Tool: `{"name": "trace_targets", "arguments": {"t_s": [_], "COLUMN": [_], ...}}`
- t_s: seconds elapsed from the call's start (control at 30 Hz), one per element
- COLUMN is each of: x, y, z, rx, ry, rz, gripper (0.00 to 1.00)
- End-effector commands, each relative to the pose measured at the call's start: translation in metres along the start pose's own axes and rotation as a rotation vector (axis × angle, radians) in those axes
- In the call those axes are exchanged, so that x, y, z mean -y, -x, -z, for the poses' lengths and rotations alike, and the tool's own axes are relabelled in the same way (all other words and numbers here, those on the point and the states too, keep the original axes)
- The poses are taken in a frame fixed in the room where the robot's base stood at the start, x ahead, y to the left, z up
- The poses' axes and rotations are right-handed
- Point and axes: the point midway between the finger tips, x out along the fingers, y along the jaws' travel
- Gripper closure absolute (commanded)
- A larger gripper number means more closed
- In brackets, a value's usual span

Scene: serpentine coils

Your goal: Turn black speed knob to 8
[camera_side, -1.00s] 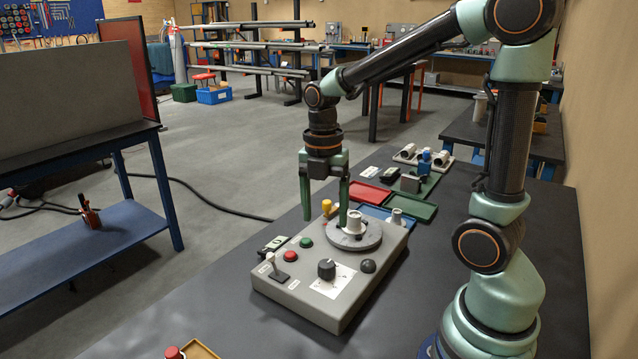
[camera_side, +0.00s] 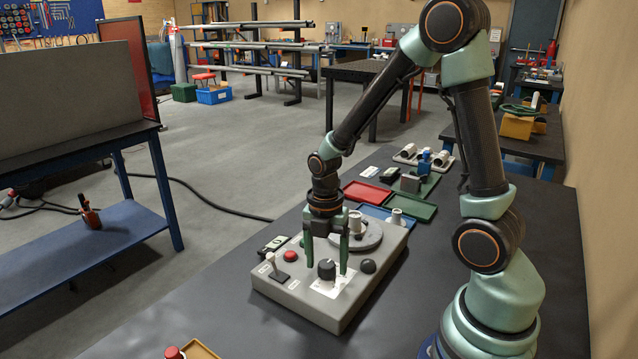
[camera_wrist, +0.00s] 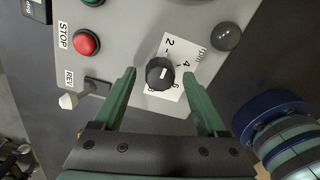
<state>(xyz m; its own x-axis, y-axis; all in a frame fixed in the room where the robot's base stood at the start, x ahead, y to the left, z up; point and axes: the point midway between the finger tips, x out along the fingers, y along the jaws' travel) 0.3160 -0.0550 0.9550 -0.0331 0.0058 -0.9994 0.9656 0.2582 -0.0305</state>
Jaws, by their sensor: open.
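The black speed knob (camera_side: 326,269) sits on a white dial plate on the grey control box (camera_side: 375,275). In the wrist view the knob (camera_wrist: 159,74) shows between my fingers, with 2, 4 and 6 readable around it and a partly hidden figure below. A short white mark on its top seems to point right, roughly between 4 and 6; the exact reading is unclear. My gripper (camera_side: 326,262) points down over the knob, fingers apart on its left and right. In the wrist view my gripper (camera_wrist: 159,76) appears empty, with gaps to the knob.
A red STOP button (camera_wrist: 86,42), a toggle lever (camera_side: 270,262) and a dark dome (camera_side: 368,266) stand near the knob. A round grey disc (camera_side: 369,237) lies behind it. Red (camera_side: 366,194) and green (camera_side: 411,208) trays lie farther back.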

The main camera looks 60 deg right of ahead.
Motion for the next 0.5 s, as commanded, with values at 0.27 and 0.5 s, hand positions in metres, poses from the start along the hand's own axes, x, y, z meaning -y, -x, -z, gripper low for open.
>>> {"name": "trace_targets", "arguments": {"t_s": [0.27,0.5], "x": [-0.0001,-0.0001], "y": [0.0003,0.0005], "z": [0.0000,0.0000], "rx": [0.000,0.000], "ry": [0.000,-0.005], "rz": [0.000,0.000], "gripper": [0.79,1.00]}}
